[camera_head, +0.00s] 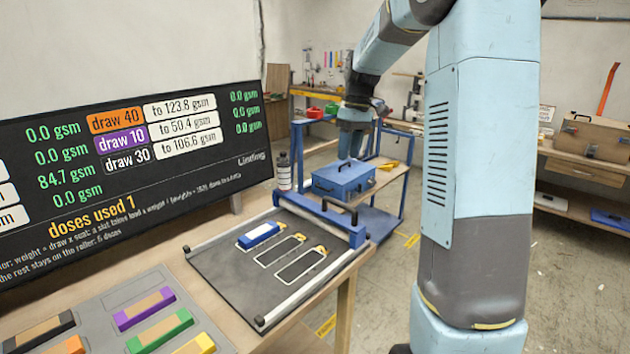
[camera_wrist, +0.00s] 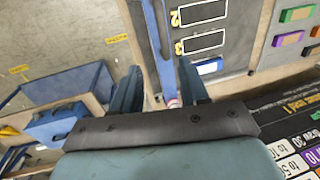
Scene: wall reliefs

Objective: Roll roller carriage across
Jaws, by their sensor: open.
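The blue roller carriage (camera_head: 318,213) lies across the far end of a dark grey board (camera_head: 225,258), between two pale side rails. A dark knob (camera_head: 354,216) stands up at its right end. A blue-and-white block (camera_head: 259,235) sits in the first slot of the board; the other two outlined slots are empty. My gripper (camera_head: 351,146) is raised above and beyond the carriage. In the wrist view my gripper (camera_wrist: 160,65) is open, and the blue carriage bar (camera_wrist: 158,45) shows between its fingers. I cannot see it touching the bar.
A grey bottle (camera_head: 284,172) stands beyond the board's far left corner. A blue toolbox (camera_head: 343,180) sits on a blue-framed cart behind. Coloured blocks (camera_head: 145,308) lie on a grey tray at the near left. A black display (camera_head: 130,165) stands along the left, reading "doses used 1".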

